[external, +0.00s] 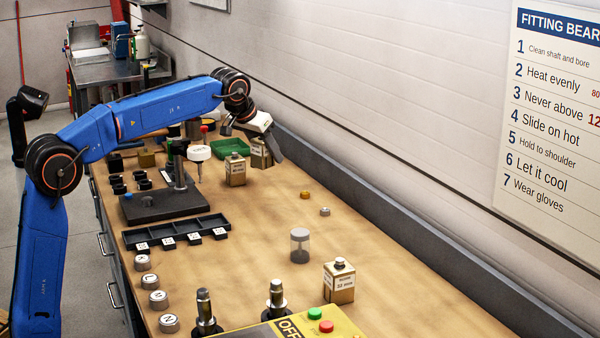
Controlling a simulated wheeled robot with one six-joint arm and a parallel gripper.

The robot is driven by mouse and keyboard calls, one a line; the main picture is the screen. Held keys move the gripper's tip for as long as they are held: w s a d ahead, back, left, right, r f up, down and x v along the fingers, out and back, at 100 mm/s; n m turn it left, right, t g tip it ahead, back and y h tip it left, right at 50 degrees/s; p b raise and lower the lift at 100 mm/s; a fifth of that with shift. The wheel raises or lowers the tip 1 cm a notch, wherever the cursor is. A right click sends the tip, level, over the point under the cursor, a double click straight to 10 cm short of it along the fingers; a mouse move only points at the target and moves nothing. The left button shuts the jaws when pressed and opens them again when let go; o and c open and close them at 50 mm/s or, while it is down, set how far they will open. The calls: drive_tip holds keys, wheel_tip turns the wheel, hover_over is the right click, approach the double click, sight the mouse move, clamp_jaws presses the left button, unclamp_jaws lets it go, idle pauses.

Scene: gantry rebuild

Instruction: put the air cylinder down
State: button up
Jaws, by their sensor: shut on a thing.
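My gripper (270,148) is in the external view above the far right part of the bench, its dark fingers pointing down. It is shut on a brass-coloured, box-shaped air cylinder (260,157) with a white label, partly hidden by the fingers. I cannot tell whether its base touches the bench top. A similar labelled block (236,174) with a dark knob stands upright just left of it. Another one (340,285) stands upright at the near right.
A dark stand with a dial gauge (199,153) and a black compartment tray (177,232) are to the left. The bench right of the gripper is mostly clear, up to the grey back ledge.

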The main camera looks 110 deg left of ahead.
sight(256, 160)
drive_tip(key=shift+f, duration=4.35)
drive_tip(key=shift+f, duration=0.15)
drive_tip(key=o, duration=1.4)
drive_tip(key=v, duration=1.1)
drive_tip(key=shift+s+r, duration=0.1)
drive_tip(key=shift+r, duration=0.35)
drive_tip(key=shift+d+r, duration=0.15)
drive_tip(key=shift+d, duration=0.05)
